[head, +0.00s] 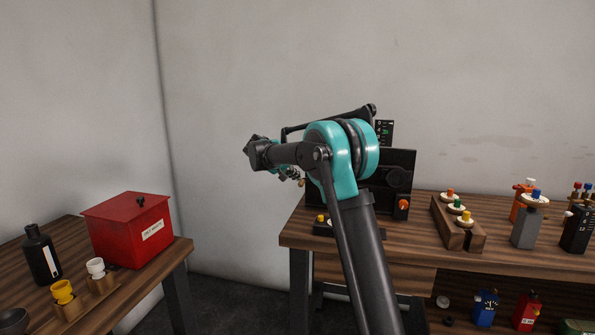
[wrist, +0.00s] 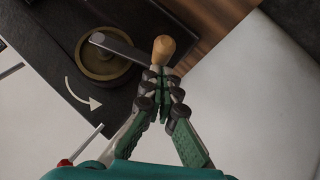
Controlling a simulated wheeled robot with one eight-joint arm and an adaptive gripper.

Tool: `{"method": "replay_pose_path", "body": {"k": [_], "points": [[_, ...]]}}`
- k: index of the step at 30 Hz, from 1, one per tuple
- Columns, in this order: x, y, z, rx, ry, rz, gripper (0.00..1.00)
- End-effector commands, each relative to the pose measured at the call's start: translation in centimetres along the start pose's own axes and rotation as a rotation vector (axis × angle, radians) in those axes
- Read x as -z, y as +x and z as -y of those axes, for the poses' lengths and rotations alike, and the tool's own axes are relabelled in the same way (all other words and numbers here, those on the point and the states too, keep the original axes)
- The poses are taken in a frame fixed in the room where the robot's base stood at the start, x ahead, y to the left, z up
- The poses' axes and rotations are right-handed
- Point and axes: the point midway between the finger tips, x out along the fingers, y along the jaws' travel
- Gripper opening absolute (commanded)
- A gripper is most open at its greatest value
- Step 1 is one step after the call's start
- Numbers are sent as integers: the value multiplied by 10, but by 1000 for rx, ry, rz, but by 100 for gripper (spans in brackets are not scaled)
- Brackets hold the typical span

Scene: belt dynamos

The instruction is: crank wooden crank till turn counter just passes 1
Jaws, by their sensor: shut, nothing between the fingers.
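The wooden crank handle (wrist: 163,48) is a light knob at the end of a grey metal crank arm (wrist: 122,46) in the wrist view. The arm runs left to a round brass hub (wrist: 104,57) on a black machine face, with a white curved arrow (wrist: 82,96) beside it. My gripper (wrist: 163,88) is shut and empty, its fingertips just below the handle in the picture; whether they touch it I cannot tell. In the head view the black machine (head: 402,170) stands behind my arm. A small dark display with green marks (head: 384,131) tops it; its reading is too small to make out.
A wooden rack with coloured knobs (head: 443,218) stands right of the machine, with several small devices beyond. A red box (head: 127,228), a black bottle (head: 40,257) and a holder with two knobs (head: 88,298) stand on the left table. A floor gap separates the tables.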

Motion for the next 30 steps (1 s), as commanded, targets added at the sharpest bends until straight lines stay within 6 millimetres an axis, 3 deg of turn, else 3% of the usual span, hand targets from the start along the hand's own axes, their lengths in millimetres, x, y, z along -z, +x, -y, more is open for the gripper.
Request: {"method": "replay_pose_path", "body": {"k": [15, 30], "points": [[-22, 22, 14, -217, -218, 0, 0], [-25, 25, 15, -249, -249, 1, 0]]}}
